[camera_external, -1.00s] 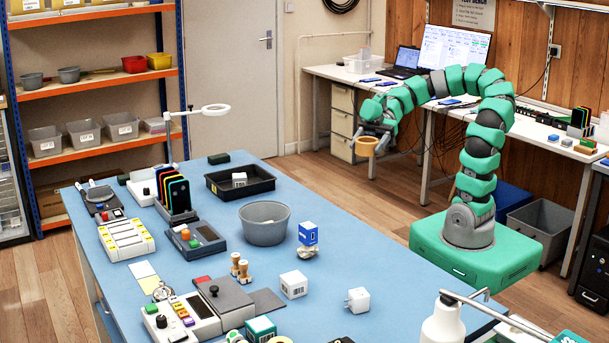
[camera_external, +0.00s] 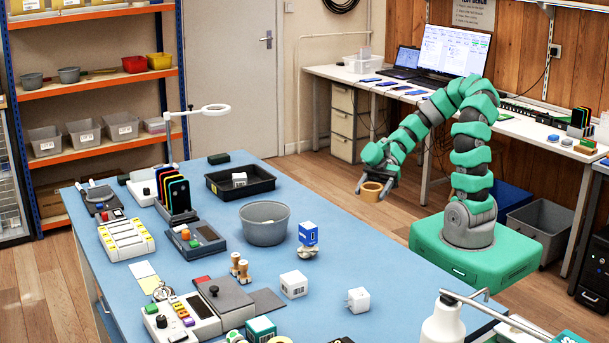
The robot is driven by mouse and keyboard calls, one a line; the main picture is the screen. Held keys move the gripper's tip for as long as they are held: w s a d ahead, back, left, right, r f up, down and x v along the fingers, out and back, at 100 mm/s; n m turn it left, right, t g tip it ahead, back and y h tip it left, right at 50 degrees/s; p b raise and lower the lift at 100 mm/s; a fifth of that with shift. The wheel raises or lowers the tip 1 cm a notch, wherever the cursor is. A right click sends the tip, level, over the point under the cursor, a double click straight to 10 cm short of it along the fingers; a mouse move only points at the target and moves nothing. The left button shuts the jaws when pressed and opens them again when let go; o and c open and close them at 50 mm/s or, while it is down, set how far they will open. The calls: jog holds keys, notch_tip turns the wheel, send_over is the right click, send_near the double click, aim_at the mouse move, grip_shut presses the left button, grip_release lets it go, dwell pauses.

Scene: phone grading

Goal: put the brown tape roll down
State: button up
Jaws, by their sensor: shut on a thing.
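The brown tape roll (camera_external: 371,192) is a short tan ring held in my gripper (camera_external: 375,184). My gripper is shut on it, with the fingers pointing down and the roll at their tips. In the picture the roll shows against the wooden floor, just past the far right edge of the blue table (camera_external: 345,255). It appears in the air, apart from the table. How high it is above the table top is hard to tell.
A grey round bowl (camera_external: 265,224), a blue and white box on a stand (camera_external: 307,236) and a black tray (camera_external: 240,184) stand on the table. White cubes (camera_external: 293,284) lie nearer the front. The table's right side near my gripper is clear.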

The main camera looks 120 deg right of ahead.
jog(key=shift+f, duration=0.9)
send_over(320, 213)
jog(key=s+a, duration=0.1)
jog(key=shift+s+a+f, duration=0.1)
jog(key=shift+s+f, duration=0.05)
jog(key=shift+f, duration=0.55)
jog(key=shift+w+d+f+b, duration=0.15)
jog(key=shift+w+d+b, duration=0.15)
jog(key=shift+w+d, duration=0.35)
notch_tip(320, 213, down, 2)
jog(key=shift+f+b, duration=0.25)
jog(key=shift+b, duration=0.35)
jog(key=shift+a+f+b, duration=0.1)
jog(key=shift+f+b, duration=0.15)
jog(key=shift+b, duration=0.15)
jog(key=shift+f, duration=0.1)
